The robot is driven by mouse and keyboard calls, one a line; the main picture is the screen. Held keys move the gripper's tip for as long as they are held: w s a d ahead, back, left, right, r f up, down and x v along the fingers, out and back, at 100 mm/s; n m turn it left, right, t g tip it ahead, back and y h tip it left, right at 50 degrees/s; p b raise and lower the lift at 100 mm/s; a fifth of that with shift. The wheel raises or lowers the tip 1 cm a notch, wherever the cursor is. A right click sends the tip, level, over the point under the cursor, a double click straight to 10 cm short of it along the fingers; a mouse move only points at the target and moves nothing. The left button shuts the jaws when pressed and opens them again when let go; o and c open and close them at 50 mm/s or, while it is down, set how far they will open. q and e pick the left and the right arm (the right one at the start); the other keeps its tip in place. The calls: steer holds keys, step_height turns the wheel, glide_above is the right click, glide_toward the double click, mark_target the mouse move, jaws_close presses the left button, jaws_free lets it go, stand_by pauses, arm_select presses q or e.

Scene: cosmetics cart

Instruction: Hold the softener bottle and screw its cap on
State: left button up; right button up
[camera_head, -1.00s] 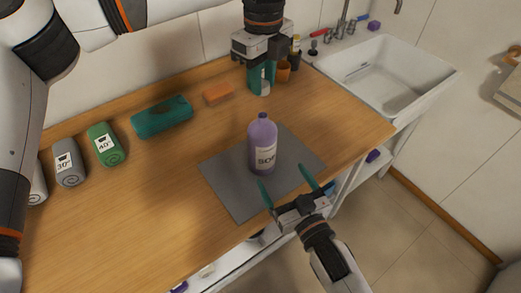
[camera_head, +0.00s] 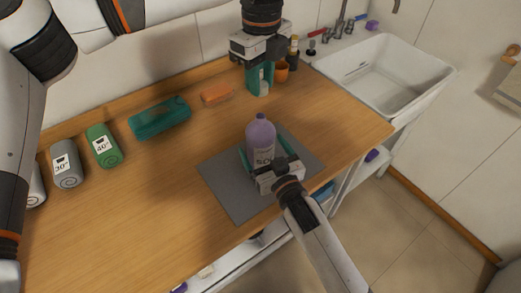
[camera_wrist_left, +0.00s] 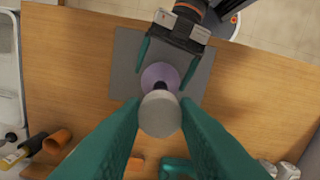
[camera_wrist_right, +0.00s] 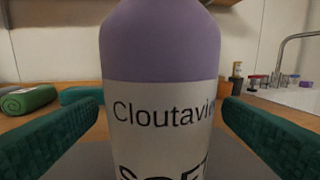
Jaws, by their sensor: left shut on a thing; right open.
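The purple softener bottle (camera_head: 260,137) stands upright and uncapped on the grey mat (camera_head: 225,194). My right gripper (camera_head: 264,160) is low at the bottle, its open green fingers on either side of the body. In the right wrist view the bottle (camera_wrist_right: 160,45) fills the space between the fingers, and its label faces the camera. My left gripper (camera_head: 260,84) is at the back of the counter, shut on a pale grey cap (camera_wrist_left: 160,114). In the left wrist view the bottle (camera_wrist_left: 155,73) shows beyond the cap, its neck partly hidden by it.
A white sink (camera_head: 385,75) is at right.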

steer(key=shift+x, duration=0.85)
steer(key=c, duration=1.5)
arm_select(q)
glide_above(261, 117)
steer(key=shift+f, duration=2.45)
